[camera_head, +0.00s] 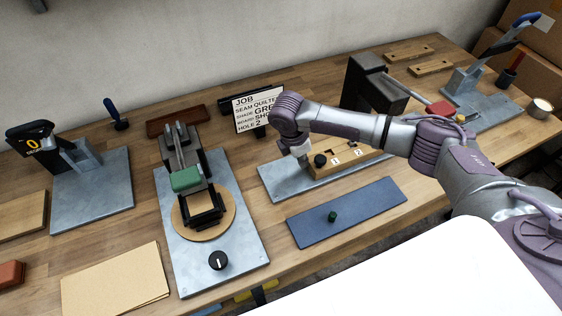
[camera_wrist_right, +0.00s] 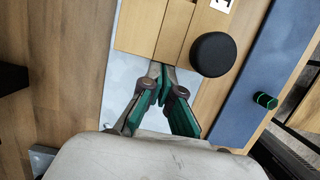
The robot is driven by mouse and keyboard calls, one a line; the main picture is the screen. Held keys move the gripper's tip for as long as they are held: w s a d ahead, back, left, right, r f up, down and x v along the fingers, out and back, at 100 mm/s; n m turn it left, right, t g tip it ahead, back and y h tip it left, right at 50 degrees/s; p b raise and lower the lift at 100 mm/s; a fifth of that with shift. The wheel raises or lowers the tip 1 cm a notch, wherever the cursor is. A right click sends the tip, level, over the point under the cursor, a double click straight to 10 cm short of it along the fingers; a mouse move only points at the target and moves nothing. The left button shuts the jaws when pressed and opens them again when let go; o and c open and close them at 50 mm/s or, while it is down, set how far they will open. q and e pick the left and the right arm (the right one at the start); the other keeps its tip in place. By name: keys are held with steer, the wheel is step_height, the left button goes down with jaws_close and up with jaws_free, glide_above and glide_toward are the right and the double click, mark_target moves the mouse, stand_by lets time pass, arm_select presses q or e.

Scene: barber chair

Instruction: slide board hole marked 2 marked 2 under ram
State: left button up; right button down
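The wooden slide board (camera_head: 345,168) lies on a grey metal plate (camera_head: 275,180), with small tiles marked 1 (camera_head: 336,161) and 2 (camera_head: 358,152). A black round knob (camera_head: 320,160) is at its left end; the knob also shows in the right wrist view (camera_wrist_right: 212,54). The dark press with the ram (camera_head: 375,85) stands behind; my right arm hides part of it and the board's right end. My right gripper (camera_wrist_right: 161,72) has its green-padded fingertips together, empty, close to the board's left end. I cannot tell if they touch it. My left gripper is out of view.
A blue mat (camera_head: 370,210) with a small green peg (camera_head: 332,216) lies in front of the board. A job card (camera_head: 258,112) stands behind it. A clamp press (camera_head: 210,235) on a grey plate is to the left. A red-handled lever (camera_head: 440,108) is near my arm.

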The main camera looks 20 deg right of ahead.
mark_target(332, 154)
steer(key=d+p, duration=0.1)
steer(key=d, duration=0.8)
steer(key=shift+w+d, duration=0.15)
steer(key=shift+d, duration=0.05)
